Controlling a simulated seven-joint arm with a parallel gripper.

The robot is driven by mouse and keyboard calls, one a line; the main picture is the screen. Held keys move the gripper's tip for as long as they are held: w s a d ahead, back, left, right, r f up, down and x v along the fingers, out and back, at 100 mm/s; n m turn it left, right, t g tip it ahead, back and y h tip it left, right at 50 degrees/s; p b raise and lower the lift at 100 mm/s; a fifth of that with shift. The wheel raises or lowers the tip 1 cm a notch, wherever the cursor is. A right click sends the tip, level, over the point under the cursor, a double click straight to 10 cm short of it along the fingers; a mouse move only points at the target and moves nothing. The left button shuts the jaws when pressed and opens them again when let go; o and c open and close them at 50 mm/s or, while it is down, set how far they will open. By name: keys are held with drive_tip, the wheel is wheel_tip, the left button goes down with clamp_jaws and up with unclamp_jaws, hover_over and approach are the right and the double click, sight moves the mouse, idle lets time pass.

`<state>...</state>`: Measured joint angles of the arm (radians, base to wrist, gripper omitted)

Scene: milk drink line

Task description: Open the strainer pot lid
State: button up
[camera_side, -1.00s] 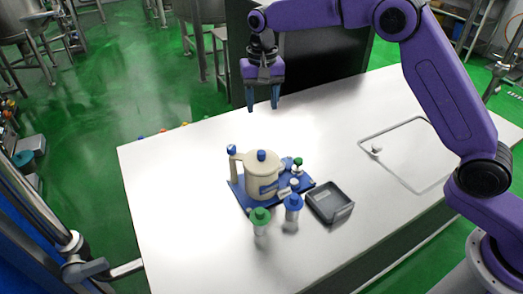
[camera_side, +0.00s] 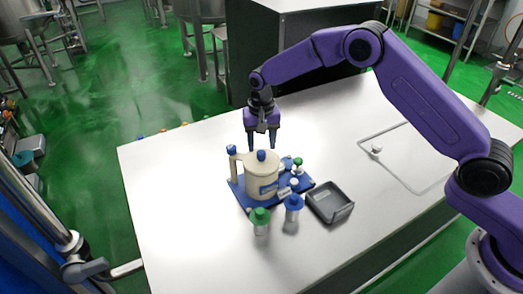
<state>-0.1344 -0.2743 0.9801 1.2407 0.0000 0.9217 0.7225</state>
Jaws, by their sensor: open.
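The strainer pot (camera_side: 263,181) is a cream-coloured vessel with a handle on its left side, standing upright on a blue base. Its lid is on top, with a blue knob (camera_side: 261,155) at the middle. A blue-capped part (camera_side: 231,150) tops the handle. My gripper (camera_side: 262,146) is open and points down, with two blue fingertips just above or behind the lid knob in the picture. It holds nothing. I cannot tell from this view whether the fingertips are directly over the knob.
The blue tray (camera_side: 237,190) also holds small fittings right of the pot. A green-capped container (camera_side: 260,221) and a blue-capped container (camera_side: 293,208) stand in front. A dark grey open bin (camera_side: 330,203) is to the right. The white table (camera_side: 165,200) is clear on the left.

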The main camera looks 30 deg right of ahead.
sight(262, 153)
drive_tip(key=shift+f, duration=1.85)
clamp_jaws()
